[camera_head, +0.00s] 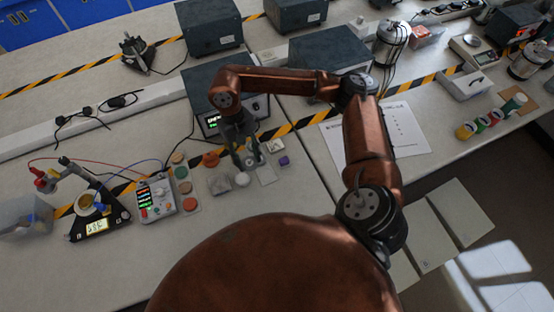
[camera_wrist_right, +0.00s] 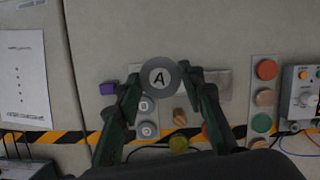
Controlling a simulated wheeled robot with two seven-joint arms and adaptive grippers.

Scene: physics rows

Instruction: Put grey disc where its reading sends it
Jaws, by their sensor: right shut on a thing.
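The grey disc (camera_wrist_right: 160,77), marked with a letter A, is between the fingertips of my right gripper (camera_wrist_right: 161,83), which is shut on it. In the head view the disc (camera_head: 242,179) looks pale, just below my right gripper (camera_head: 246,165). It lies between two flat grey squares, a left one (camera_head: 219,184) and a right one (camera_head: 265,174); I cannot tell its height above the bench. A black instrument (camera_head: 97,226) with a lit display stands at the left; its digits are too small to read surely. My left gripper is not in view.
A strip of coloured discs (camera_head: 183,173) and a grey box with coloured lights (camera_head: 160,199) stand left of the gripper. A purple block (camera_head: 284,161) and an orange piece (camera_head: 210,159) are close by. A printed sheet (camera_head: 400,130) lies right.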

